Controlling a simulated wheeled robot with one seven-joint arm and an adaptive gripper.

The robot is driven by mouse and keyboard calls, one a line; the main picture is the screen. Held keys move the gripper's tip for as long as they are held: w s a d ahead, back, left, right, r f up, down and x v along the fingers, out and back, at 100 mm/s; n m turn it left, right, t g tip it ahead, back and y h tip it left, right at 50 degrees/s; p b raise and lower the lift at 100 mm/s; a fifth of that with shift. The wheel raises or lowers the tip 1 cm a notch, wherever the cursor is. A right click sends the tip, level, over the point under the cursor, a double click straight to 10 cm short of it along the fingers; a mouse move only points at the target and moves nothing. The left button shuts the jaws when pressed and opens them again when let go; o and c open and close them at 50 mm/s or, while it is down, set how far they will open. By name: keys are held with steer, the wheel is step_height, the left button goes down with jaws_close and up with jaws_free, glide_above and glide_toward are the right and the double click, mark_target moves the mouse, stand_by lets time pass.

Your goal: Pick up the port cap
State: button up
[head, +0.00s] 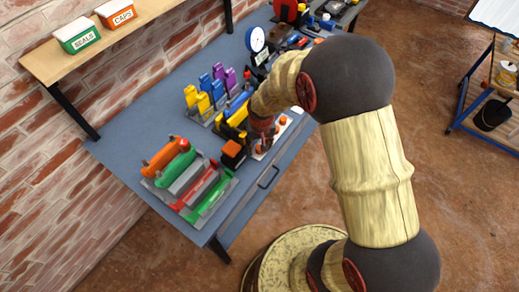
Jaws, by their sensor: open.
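Small orange round pieces, which look like port caps, sit on a pale plate (269,149) near the front edge of the blue workbench. One orange piece (283,120) shows right of my gripper; another small orange piece (259,149) shows just below it. I cannot tell for sure which one is the port cap. My gripper (262,135) is open, at the end of my arm, over or beside the plate. Its fingertips are small and dark here, and I cannot tell if they touch anything.
The blue workbench (122,146) holds several colored bars on a grey tray (228,190), an orange-topped block (233,149), yellow, blue and purple blocks, and a round gauge (256,39). Bins marked SEALS (78,38) and CAPS (116,14) stand on a wooden shelf. A blue cart (470,112) stands right.

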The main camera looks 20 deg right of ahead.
steer(key=shift+c, duration=1.1)
steer(key=c, duration=0.6)
steer(key=shift+c, duration=0.2)
steer(key=shift+r, duration=0.55)
step_height(320, 180, up, 2)
steer(key=shift+r+p, duration=0.1)
steer(key=shift+p, duration=0.65)
steer(key=s+r+p, duration=0.1)
steer(key=s+r, duration=0.4)
steer(key=s, duration=0.2)
steer(key=s+a+r+p, duration=0.1)
steer(key=s+r+p, duration=0.1)
steer(key=s+r, duration=0.2)
steer(key=s, duration=0.3)
steer(key=shift+a+r+p, duration=0.25)
steer(key=shift+r+p, duration=0.05)
steer(key=shift+r, duration=0.05)
steer(key=shift+r, duration=0.1)
